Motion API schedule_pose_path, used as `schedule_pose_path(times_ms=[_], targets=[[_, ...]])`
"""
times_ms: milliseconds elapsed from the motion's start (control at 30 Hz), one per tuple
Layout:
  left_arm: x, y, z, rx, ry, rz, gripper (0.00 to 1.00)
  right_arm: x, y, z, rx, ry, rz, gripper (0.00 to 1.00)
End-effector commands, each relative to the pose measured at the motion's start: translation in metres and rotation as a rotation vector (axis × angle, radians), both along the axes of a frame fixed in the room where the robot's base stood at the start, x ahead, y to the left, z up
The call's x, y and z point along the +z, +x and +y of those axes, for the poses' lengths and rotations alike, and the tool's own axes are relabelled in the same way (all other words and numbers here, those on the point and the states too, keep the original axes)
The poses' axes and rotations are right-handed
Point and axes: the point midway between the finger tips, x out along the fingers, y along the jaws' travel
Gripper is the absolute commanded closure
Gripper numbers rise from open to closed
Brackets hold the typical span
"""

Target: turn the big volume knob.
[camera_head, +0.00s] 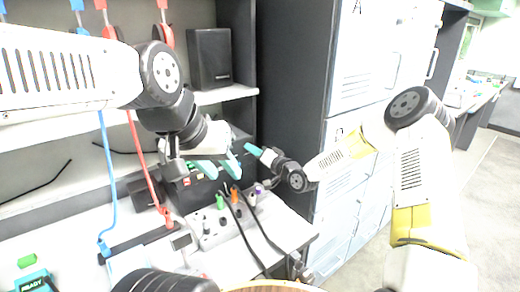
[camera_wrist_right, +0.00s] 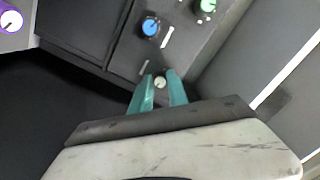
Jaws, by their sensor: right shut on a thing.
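In the right wrist view, a small pale round knob (camera_wrist_right: 160,82) sits on a dark grey panel. The two teal fingers of my right gripper (camera_wrist_right: 160,80) reach to it, one on each side, and are shut on it. In the head view my right gripper (camera_head: 253,150) points left at the dark equipment beside the cabinet; the knob is hidden there. I cannot tell whether this is the big volume knob. My left gripper (camera_head: 220,168) hangs above the desk, its teal fingers apart with nothing seen between them.
Below the left gripper is a grey control box (camera_head: 237,222) with coloured plugs and black cables. A speaker (camera_head: 209,57) stands on the shelf. Tall lockers (camera_head: 352,70) are at right.

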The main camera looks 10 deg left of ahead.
Motion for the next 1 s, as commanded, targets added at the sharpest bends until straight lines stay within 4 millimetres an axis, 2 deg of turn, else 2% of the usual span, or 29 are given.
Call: schedule_pose_path(times_ms=[600,1000], targets=[[0.0000,0.0000,0.0000,0.000,0.000,0.000,0.64,-0.0005,-0.0013,0.0009,0.002,-0.364,-0.363,1.00],[0.0000,0.0000,0.0000,0.000,0.000,0.000,0.64,-0.0012,-0.0010,0.0000,0.002,-0.500,-0.497,1.00]])
